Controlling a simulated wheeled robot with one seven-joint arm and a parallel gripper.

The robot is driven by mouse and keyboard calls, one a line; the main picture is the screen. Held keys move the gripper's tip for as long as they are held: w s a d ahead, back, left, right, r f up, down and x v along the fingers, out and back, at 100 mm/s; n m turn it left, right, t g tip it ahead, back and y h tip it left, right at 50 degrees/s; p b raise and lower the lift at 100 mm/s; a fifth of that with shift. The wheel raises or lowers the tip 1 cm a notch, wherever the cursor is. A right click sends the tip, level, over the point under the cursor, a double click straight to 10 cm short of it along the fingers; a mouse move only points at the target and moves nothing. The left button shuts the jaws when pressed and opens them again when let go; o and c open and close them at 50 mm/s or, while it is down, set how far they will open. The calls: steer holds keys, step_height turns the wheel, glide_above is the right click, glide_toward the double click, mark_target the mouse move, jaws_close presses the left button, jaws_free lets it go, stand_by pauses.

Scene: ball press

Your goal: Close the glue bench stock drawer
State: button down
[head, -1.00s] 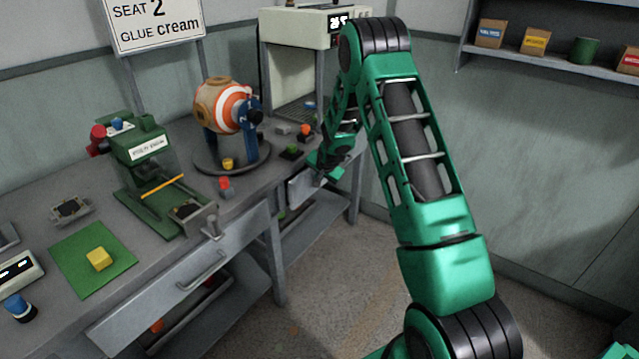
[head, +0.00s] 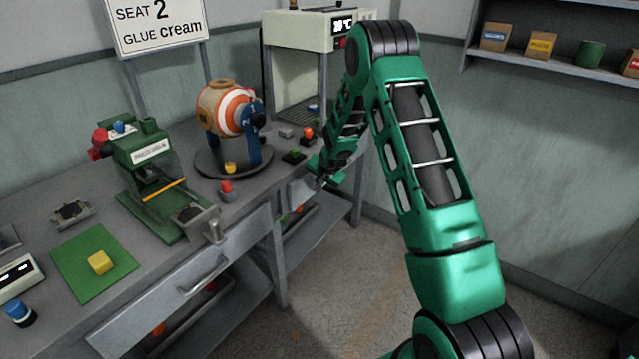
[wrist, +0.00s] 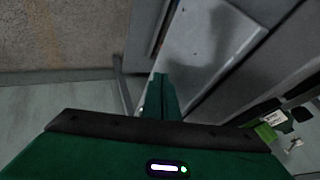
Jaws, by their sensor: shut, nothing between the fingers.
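The grey drawer front (head: 299,191) at the far end of the bench, under the top, is partly hidden by my gripper (head: 320,178). In the wrist view a pale grey panel (wrist: 205,50), which looks like this drawer's front, lies just beyond my fingers (wrist: 160,85). My fingers are shut and empty, with their tips at or very near the panel. I cannot tell whether they touch it, or whether the drawer is fully in. A nearer wide drawer front (head: 165,305) has a bar handle (head: 203,276) and looks flush with the bench.
The bench top holds a green press (head: 150,165), a striped ball (head: 232,108) on a round stand, and a yellow block (head: 100,262) on a green mat (head: 75,285). A white machine (head: 310,32) stands behind. Bench legs (head: 278,265) and low shelves are below. The floor (head: 340,290) at right is clear.

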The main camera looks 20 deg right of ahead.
steer(key=s+d+r+n+g, duration=0.1)
steer(key=s+d+r, duration=0.1)
steer(key=s+r, duration=0.65)
steer(key=s+d+r+g, duration=0.15)
steer(key=s+r, duration=0.35)
steer(key=s, duration=0.7)
steer(key=s+d+r+n+g, duration=0.1)
steer(key=s+r+g, duration=0.1)
steer(key=s+r, duration=0.65)
steer(key=s+a+r+n+g, duration=0.1)
steer(key=s+a, duration=0.1)
steer(key=s, duration=1.2)
steer(key=s+a+r+n+g+y, duration=0.1)
steer(key=s+a+r+g, duration=0.1)
steer(key=s, duration=1.2)
steer(key=shift+a, duration=0.35)
steer(key=shift+s, duration=0.1)
